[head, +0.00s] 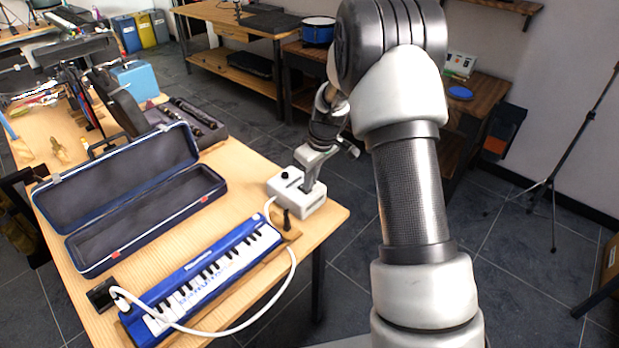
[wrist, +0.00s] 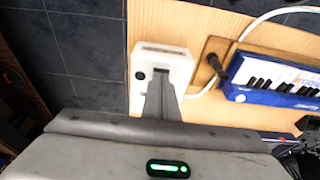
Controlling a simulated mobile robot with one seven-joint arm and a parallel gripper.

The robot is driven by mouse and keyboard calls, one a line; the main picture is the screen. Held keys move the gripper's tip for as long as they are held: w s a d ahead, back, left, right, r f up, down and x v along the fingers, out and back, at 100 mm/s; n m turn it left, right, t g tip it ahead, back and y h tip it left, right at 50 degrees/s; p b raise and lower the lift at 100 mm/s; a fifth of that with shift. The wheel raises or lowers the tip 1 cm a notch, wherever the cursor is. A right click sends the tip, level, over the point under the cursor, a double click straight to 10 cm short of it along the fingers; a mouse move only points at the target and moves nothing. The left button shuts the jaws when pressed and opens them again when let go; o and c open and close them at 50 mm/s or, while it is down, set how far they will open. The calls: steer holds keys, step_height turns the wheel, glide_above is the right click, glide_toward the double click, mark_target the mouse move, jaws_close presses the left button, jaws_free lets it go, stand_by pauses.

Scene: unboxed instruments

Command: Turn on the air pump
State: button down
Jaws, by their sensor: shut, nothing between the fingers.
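The air pump appears to be the small white box (head: 283,193) at the right edge of the wooden table, with a black round knob (head: 284,174) on its top. In the wrist view the white box (wrist: 145,95) shows a dark slot near its far end and the black knob (wrist: 139,75) at its left side. My gripper (head: 307,187) is shut and empty, its fingers pointing down over the top of the box. In the wrist view the fingertips (wrist: 160,72) lie right of the knob and hide part of the top. I cannot tell whether they touch it.
A blue melodica (head: 205,280) with a white hose lies left of the pump, near the table's front edge. The hose runs by the pump. An open blue case (head: 140,200) lies behind it. The floor (head: 350,255) right of the table is clear.

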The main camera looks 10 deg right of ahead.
steer(key=shift+s+d+f+b, duration=0.1)
steer(key=shift+s+f+b, duration=0.05)
steer(key=shift+f+b, duration=0.4)
steer(key=shift+r, duration=0.2)
steer(key=shift+w+a+r+p, duration=0.3)
steer(key=shift+w+a, duration=0.15)
steer(key=shift+w, duration=0.2)
